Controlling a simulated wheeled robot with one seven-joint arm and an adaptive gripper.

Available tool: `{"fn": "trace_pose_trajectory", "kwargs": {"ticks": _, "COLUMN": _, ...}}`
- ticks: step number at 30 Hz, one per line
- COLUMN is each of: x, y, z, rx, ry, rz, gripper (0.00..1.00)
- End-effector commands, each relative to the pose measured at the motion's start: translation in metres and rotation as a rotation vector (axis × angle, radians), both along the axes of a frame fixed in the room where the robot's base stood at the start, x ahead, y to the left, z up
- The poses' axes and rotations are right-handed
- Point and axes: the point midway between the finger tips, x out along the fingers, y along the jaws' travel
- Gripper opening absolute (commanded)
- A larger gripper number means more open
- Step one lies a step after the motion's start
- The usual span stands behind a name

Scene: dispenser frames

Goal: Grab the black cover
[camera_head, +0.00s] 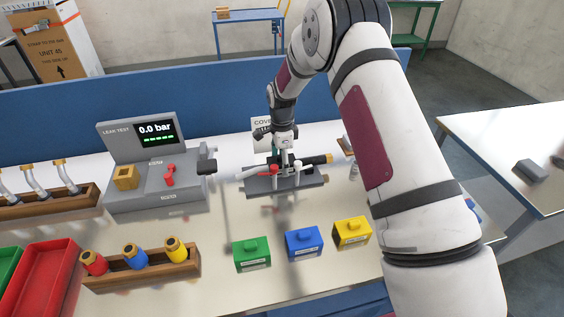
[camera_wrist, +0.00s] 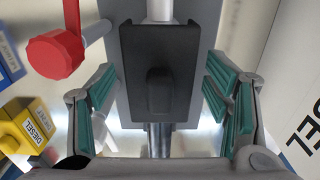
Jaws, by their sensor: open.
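The black cover (camera_wrist: 160,65) is a dark rectangular piece with a raised knob. In the wrist view it sits centrally between my fingers, over a grey fixture and a metal tube. My gripper (camera_head: 286,166) is open, with green-padded fingers on either side of the cover and visible gaps to it. In the head view my gripper is lowered over the grey fixture (camera_head: 262,187), and hides most of what lies between the fingers. I cannot make out the cover clearly there.
A red valve handle (camera_wrist: 55,52) is close to the left finger. The leak tester (camera_head: 155,182) is to the left. A white labelled panel (camera_wrist: 295,85) is at right.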

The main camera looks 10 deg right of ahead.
Motion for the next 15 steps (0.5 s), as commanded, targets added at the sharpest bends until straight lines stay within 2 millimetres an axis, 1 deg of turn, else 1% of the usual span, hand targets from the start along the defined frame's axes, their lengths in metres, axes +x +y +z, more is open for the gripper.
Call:
{"fn": "trace_pose_trajectory", "kwargs": {"ticks": 1, "x": -0.0001, "y": 0.0000, "z": 0.0000, "rx": 0.000, "ry": 0.000, "rz": 0.000, "gripper": 0.69}}
{"fn": "trace_pose_trajectory", "kwargs": {"ticks": 2, "x": -0.0001, "y": 0.0000, "z": 0.0000, "rx": 0.000, "ry": 0.000, "rz": 0.000, "gripper": 0.62}}
{"fn": "trace_pose_trajectory", "kwargs": {"ticks": 3, "x": -0.0001, "y": 0.0000, "z": 0.0000, "rx": 0.000, "ry": 0.000, "rz": 0.000, "gripper": 0.53}}
{"fn": "trace_pose_trajectory", "kwargs": {"ticks": 5, "x": -0.0002, "y": 0.0000, "z": 0.0001, "rx": 0.000, "ry": 0.001, "rz": 0.000, "gripper": 0.39}}
{"fn": "trace_pose_trajectory", "kwargs": {"ticks": 6, "x": -0.0002, "y": 0.0000, "z": 0.0001, "rx": 0.000, "ry": 0.001, "rz": 0.000, "gripper": 0.30}}
{"fn": "trace_pose_trajectory", "kwargs": {"ticks": 7, "x": -0.0002, "y": 0.0000, "z": 0.0001, "rx": 0.000, "ry": 0.001, "rz": 0.000, "gripper": 0.23}}
{"fn": "trace_pose_trajectory", "kwargs": {"ticks": 8, "x": -0.0002, "y": 0.0000, "z": 0.0001, "rx": 0.000, "ry": 0.001, "rz": 0.000, "gripper": 0.19}}
{"fn": "trace_pose_trajectory", "kwargs": {"ticks": 15, "x": -0.0002, "y": 0.0001, "z": 0.0003, "rx": 0.000, "ry": 0.001, "rz": 0.000, "gripper": 0.19}}
